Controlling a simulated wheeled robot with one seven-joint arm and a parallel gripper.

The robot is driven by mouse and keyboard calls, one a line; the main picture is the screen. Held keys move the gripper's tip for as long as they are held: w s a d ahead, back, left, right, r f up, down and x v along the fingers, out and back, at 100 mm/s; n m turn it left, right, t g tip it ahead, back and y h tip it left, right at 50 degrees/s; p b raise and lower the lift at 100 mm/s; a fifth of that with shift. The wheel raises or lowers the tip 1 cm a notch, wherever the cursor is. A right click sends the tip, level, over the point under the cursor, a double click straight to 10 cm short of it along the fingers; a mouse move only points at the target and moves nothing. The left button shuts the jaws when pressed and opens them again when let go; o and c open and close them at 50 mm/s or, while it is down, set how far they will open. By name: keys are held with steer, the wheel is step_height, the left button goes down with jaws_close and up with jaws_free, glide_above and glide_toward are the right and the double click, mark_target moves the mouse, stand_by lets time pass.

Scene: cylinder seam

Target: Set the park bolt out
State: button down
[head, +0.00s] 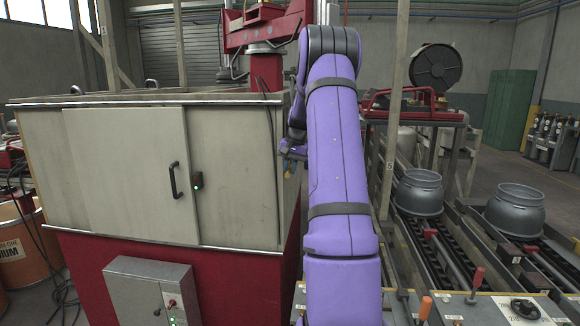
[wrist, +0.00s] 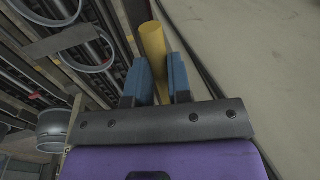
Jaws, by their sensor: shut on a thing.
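My gripper (wrist: 159,75) shows in the wrist view with its two blue fingers shut on a yellow round bar (wrist: 153,40). The bar runs out beyond the fingertips toward the top of the picture. In the head view my gripper (head: 292,152) is partly hidden behind my purple arm, close to the right side of the pale cabinet. A small yellow spot shows just below it there. I cannot tell how far the bolt is in or out.
The pale cabinet (head: 130,170) with a sliding door stands left of my arm. A grey control box (head: 152,290) is on its red base. Right are roller tracks with two grey cylinder shells (head: 420,192) (head: 515,208). An upright post (head: 393,120) stands close right of my arm.

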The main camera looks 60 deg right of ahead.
step_height(320, 180, down, 7)
steer(key=shift+r, duration=0.2)
steer(key=c, duration=1.1)
jaws_free()
steer(key=shift+f, duration=0.1)
steer(key=shift+o, duration=0.2)
steer(key=shift+r, duration=0.25)
step_height(320, 180, up, 10)
steer(key=s+d, duration=0.1)
steer(key=s, duration=0.1)
steer(key=shift+r, duration=0.15)
steer(key=shift+w, duration=0.1)
